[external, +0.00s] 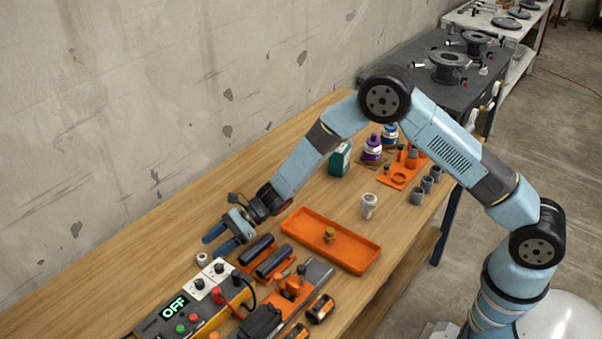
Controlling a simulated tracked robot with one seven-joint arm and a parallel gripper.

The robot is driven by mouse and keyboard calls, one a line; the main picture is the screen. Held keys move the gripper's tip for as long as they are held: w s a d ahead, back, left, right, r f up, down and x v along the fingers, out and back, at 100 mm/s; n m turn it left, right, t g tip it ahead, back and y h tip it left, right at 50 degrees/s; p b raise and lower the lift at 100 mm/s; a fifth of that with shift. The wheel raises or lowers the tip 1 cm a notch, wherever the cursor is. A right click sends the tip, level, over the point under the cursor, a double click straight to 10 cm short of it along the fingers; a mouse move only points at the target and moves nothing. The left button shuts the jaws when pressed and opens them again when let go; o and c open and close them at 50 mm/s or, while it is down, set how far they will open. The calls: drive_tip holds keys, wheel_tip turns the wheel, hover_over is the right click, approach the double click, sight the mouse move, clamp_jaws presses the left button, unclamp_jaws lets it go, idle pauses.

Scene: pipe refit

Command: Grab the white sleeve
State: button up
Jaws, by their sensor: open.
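A small white ring-shaped piece, which looks like the white sleeve (203,259), stands on the wooden bench at the left, just beyond the control box. My gripper (217,244) is open and empty. Its two blue fingers point down and left toward the sleeve, with the fingertips close to it in the picture. I cannot tell the exact gap or height between them. A second white piece, a ribbed fitting (369,206), stands upright near the middle of the bench.
A control box (193,308) reading OFF sits just in front of the sleeve. Dark cylinders lie in an orange holder (270,280) to the right. An orange tray (352,256) holds a brass piece. Bottles and grey cups stand farther back. The bench along the wall is clear.

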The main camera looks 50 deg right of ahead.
sight(199, 259)
drive_tip(key=shift+f+x, duration=0.2)
drive_tip(key=shift+x, duration=2.65)
drive_tip(key=shift+s, duration=0.1)
drive_tip(key=c, duration=1)
